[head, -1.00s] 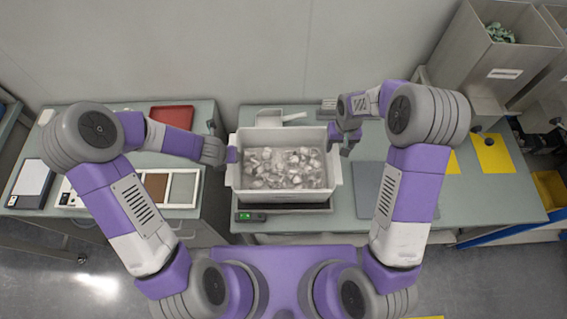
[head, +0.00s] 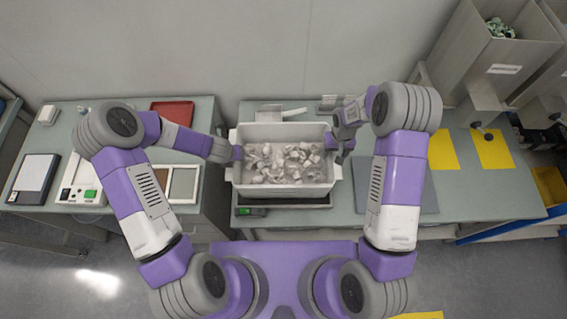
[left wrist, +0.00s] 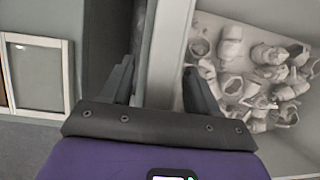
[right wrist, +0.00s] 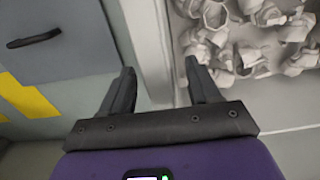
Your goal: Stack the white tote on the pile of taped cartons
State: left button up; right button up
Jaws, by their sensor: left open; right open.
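The white tote (head: 284,192) stands in the middle of the bench, filled with pale caps or similar small parts. My left gripper (head: 238,153) is open at the tote's left side. In the left wrist view its fingers (left wrist: 160,82) straddle the tote's side wall (left wrist: 166,50), one outside and one over the inside. My right gripper (head: 337,146) is open at the right side. In the right wrist view its fingers (right wrist: 160,82) likewise straddle the side wall (right wrist: 152,45). Whether any finger touches the wall cannot be told. No taped cartons are in view.
The tote rests on a dark low platform with a green display (head: 251,211). A grey mat (head: 406,190) and yellow sheets (head: 443,150) lie to the right. A red tray (head: 172,111) and a framed panel (head: 183,184) are on the left bench. Tall grey bins (head: 500,68) stand back right.

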pick_arm(q)
grip_shut()
pick_arm(e)
grip_shut()
pick_arm(q)
jog(key=shift+d+r, duration=0.1)
pick_arm(e)
jog(key=shift+a, duration=0.1)
dwell(1.0)
